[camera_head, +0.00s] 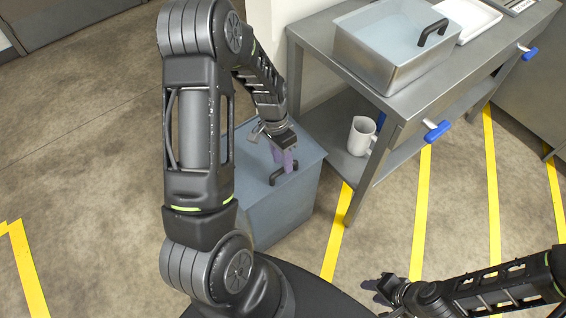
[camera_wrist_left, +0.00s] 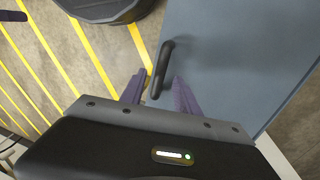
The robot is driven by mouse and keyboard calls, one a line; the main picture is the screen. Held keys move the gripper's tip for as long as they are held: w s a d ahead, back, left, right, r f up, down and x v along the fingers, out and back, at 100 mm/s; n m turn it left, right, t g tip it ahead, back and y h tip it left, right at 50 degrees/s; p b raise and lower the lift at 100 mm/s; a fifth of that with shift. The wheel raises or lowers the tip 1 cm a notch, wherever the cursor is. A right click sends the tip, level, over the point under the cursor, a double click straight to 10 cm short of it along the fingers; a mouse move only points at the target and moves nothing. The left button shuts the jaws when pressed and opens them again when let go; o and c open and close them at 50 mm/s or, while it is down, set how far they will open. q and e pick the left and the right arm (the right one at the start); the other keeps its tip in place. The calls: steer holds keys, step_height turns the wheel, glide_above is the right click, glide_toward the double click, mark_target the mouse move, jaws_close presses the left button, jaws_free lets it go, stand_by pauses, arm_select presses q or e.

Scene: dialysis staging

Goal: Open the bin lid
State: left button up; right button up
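The bin (camera_head: 285,212) is a blue-grey box on the floor with a flat lid (camera_head: 305,152), which is closed. A black bar handle (camera_head: 284,174) stands on the lid; it also shows in the left wrist view (camera_wrist_left: 163,62). My left gripper (camera_head: 285,160) is at the handle, pointing down. In the left wrist view its purple fingers (camera_wrist_left: 159,92) are apart, with the near end of the handle between them and a gap visible. Whether a finger touches the handle cannot be told. My right gripper (camera_head: 374,291) is away from the bin at the lower right, empty, its fingers apart.
A steel table (camera_head: 335,55) stands right of the bin, with a lidded steel container (camera_head: 390,50) and a white tray (camera_head: 470,18) on top. A white mug (camera_head: 361,136) is on its lower shelf. Yellow lines (camera_head: 421,200) mark the floor. Floor left of the bin is clear.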

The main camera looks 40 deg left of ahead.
arm_select(q)
steer(key=shift+d+f, duration=0.15)
steer(key=shift+f, duration=0.65)
steer(key=shift+c, duration=0.6)
jaws_close()
